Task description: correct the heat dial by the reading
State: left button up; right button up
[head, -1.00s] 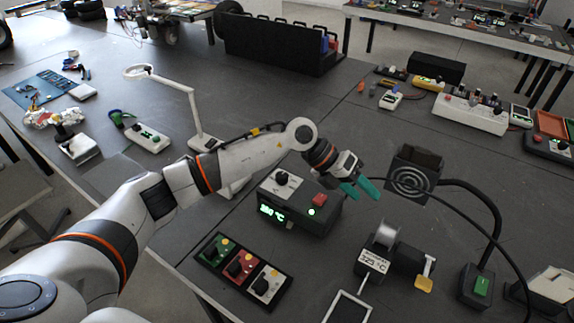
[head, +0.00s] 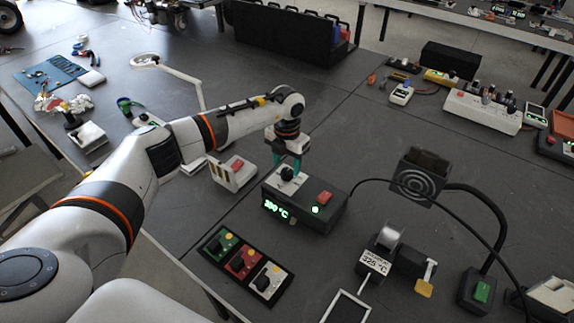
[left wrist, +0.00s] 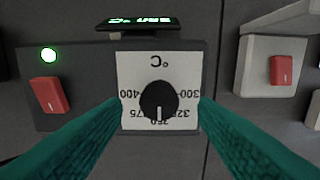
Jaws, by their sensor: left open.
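The black heat dial (head: 287,174) sits on a white scale plate on top of the dark heater box (head: 330,222). In the left wrist view the dial (left wrist: 159,92) appears upside down, its white mark by the 350 label. The box's green display (head: 276,208) shows a reading in °C that I cannot read surely. My left gripper (head: 289,162) points down over the dial. In the left wrist view its teal fingers (left wrist: 160,106) are open, one on each side of the dial; contact is not clear. My right gripper is out of view.
The box also has a red switch (head: 325,197) and a lit green lamp (head: 316,211). A panel with three knobs (head: 244,263) lies in front. A white unit with a red switch (head: 233,174) stands left of the box. A round-grilled fan (head: 415,183) stands right.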

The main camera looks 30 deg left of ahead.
aim_at(287, 174)
pick_arm(q)
jog(key=shift+f, duration=1.5)
jog(key=shift+c, duration=0.3)
jog(key=c, duration=0.9)
